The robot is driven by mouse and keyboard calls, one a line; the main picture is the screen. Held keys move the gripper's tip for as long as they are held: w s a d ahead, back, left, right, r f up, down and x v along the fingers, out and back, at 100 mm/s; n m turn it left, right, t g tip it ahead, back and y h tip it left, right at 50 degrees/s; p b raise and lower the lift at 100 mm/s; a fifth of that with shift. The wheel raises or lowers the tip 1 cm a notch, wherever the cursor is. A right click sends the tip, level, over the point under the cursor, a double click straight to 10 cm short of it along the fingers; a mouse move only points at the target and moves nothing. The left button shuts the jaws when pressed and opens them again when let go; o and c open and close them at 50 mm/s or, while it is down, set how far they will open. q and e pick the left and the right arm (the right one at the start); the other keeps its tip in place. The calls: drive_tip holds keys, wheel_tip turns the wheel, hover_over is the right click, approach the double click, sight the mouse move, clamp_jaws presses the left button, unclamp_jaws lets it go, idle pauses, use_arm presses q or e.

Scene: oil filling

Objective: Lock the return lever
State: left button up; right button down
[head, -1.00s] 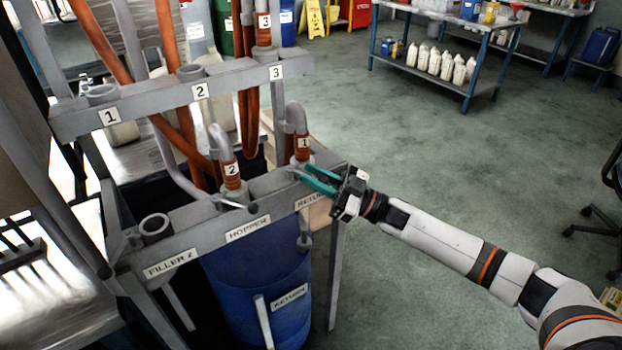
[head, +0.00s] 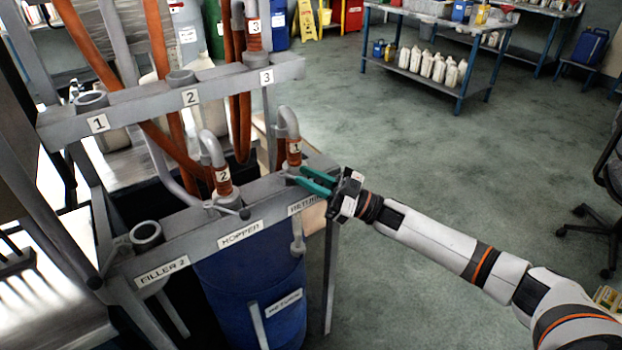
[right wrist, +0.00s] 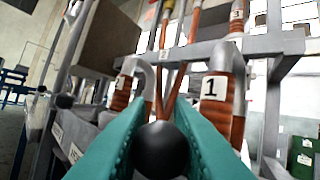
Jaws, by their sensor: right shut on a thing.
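The return lever's round black knob (right wrist: 160,150) sits between the green fingers of my right gripper (right wrist: 160,140) in the right wrist view. In the head view my right gripper (head: 308,180) is at the front rail by the RETURN label (head: 304,204), which it partly covers. It is shut on the knob. The lever's arm is mostly hidden by the fingers, and I cannot tell its exact angle. The return port holds the hose fitting marked 1 (head: 293,160), just behind the fingertips. My left gripper is not in view.
The hopper port beside it holds the fitting marked 2 (head: 223,182), with its own lever (head: 230,209). The filler 2 port (head: 147,234) is empty. A blue barrel (head: 250,285) stands below the rail. Open floor (head: 440,150) lies to the right.

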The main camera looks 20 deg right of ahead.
drive_tip(key=shift+d+r, duration=0.1)
drive_tip(key=c, duration=1.3)
unclamp_jaws()
drive_tip(key=shift+b+v, duration=0.45)
drive_tip(key=shift+v, duration=3.3)
drive_tip(key=shift+c, duration=0.2)
